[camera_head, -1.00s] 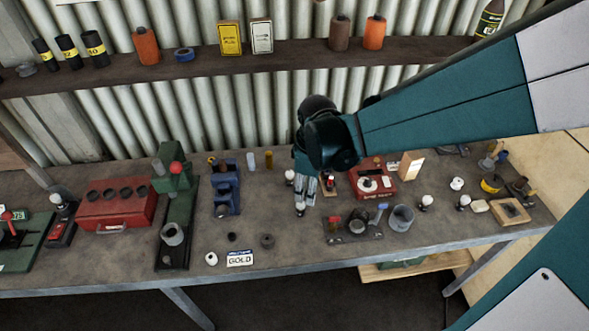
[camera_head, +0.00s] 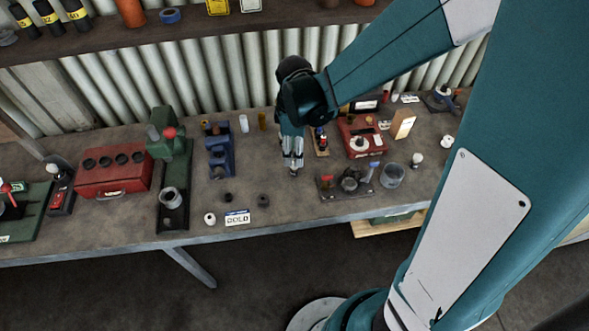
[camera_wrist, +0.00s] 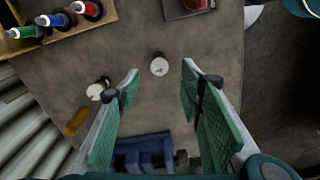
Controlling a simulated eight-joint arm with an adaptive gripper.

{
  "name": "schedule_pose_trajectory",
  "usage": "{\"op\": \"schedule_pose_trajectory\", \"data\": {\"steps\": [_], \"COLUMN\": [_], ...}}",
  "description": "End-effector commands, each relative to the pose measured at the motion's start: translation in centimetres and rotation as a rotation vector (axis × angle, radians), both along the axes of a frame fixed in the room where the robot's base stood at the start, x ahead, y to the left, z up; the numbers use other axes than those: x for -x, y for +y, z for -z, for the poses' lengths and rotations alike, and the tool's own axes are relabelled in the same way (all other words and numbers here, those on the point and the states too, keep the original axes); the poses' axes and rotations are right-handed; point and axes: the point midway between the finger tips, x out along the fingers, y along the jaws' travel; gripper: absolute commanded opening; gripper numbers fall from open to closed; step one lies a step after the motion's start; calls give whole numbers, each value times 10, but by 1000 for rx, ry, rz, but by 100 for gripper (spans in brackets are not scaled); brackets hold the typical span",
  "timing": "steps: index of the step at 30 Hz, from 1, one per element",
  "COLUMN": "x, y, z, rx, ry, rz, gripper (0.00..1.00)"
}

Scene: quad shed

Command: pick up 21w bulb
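My gripper (camera_wrist: 160,95) is open and empty in the wrist view, its green-padded fingers spread wide. A white round-topped bulb (camera_wrist: 160,66) stands on the bench in the gap between the fingers, beyond their tips, touching neither. A second white-topped bulb (camera_wrist: 96,91) stands outside the left finger, partly covered by it. In the head view my gripper (camera_head: 292,166) points down over the bench, with a small pale bulb (camera_head: 294,173) just at its fingertips. The other bulb is hidden behind the gripper there. No wattage mark is readable on either bulb.
A wooden rack with coloured pieces (camera_wrist: 45,32) and a dark tray (camera_wrist: 180,12) lie beyond the fingers. A blue fixture (camera_wrist: 142,150) is near the wrist, and a yellow cylinder (camera_wrist: 76,122) is left of the fingers.

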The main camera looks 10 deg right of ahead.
Motion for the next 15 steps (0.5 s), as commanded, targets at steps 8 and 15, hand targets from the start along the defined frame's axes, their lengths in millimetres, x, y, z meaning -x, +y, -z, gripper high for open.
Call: {"op": "schedule_pose_trajectory", "data": {"steps": [8, 15], "x": [-1, 0], "y": [0, 0], "z": [17, 24], "rx": [0, 0], "ry": [0, 0], "rz": [0, 0], "gripper": [38, 38]}}
